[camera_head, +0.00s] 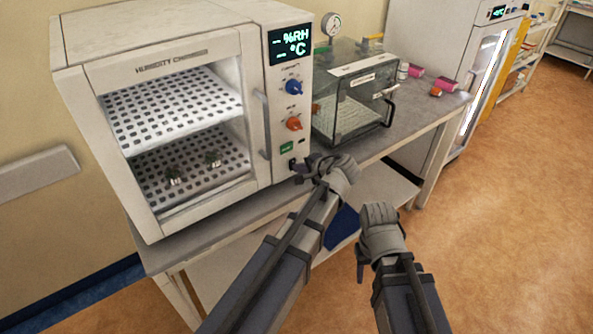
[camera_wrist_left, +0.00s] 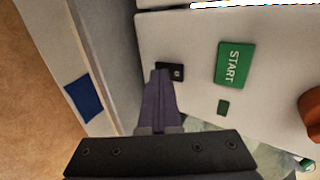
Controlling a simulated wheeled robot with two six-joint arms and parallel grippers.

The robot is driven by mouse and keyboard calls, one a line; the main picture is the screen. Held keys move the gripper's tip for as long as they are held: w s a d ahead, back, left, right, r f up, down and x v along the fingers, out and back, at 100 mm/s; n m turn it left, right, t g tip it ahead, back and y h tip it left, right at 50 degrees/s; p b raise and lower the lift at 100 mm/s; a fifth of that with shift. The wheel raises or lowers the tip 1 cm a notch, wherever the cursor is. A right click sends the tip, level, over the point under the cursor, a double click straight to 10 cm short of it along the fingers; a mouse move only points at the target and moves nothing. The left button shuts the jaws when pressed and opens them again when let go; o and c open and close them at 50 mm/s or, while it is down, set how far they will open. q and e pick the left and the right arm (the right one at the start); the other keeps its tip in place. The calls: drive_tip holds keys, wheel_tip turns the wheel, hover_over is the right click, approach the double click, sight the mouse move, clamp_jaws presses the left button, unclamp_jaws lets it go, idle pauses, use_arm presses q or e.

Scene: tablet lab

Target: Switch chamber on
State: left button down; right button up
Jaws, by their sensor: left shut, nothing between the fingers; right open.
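The white humidity chamber (camera_head: 160,62) stands on the bench at the left, its windowed door closed. A black switch (camera_head: 293,163) sits low on the front panel, below the green START button (camera_head: 286,147). In the left wrist view, the switch (camera_wrist_left: 177,70) lies beside the START button (camera_wrist_left: 235,64). My left gripper (camera_head: 302,168) is shut and empty, its tip (camera_wrist_left: 160,72) at the switch and partly covering it; I cannot tell whether they touch. My right gripper (camera_head: 378,214) is open and empty, away from the panel.
A blue knob (camera_head: 294,87) and an orange knob (camera_head: 293,123) are above the START button. A clear-walled box (camera_head: 350,100) with a gauge (camera_head: 331,24) stands right of the chamber. Pink boxes (camera_head: 445,84) lie farther right. Floor at right is clear.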

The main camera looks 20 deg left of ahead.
use_arm(q)
drive_tip(key=shift+d, duration=0.15)
drive_tip(key=shift+w+a+f, duration=0.1)
drive_tip(key=shift+w+a, duration=0.05)
drive_tip(key=shift+a, duration=0.05)
idle(0.3)
drive_tip(key=shift+w+a+r+p, duration=0.15)
drive_tip(key=shift+r+p, duration=0.55)
drive_tip(key=shift+r, duration=0.2)
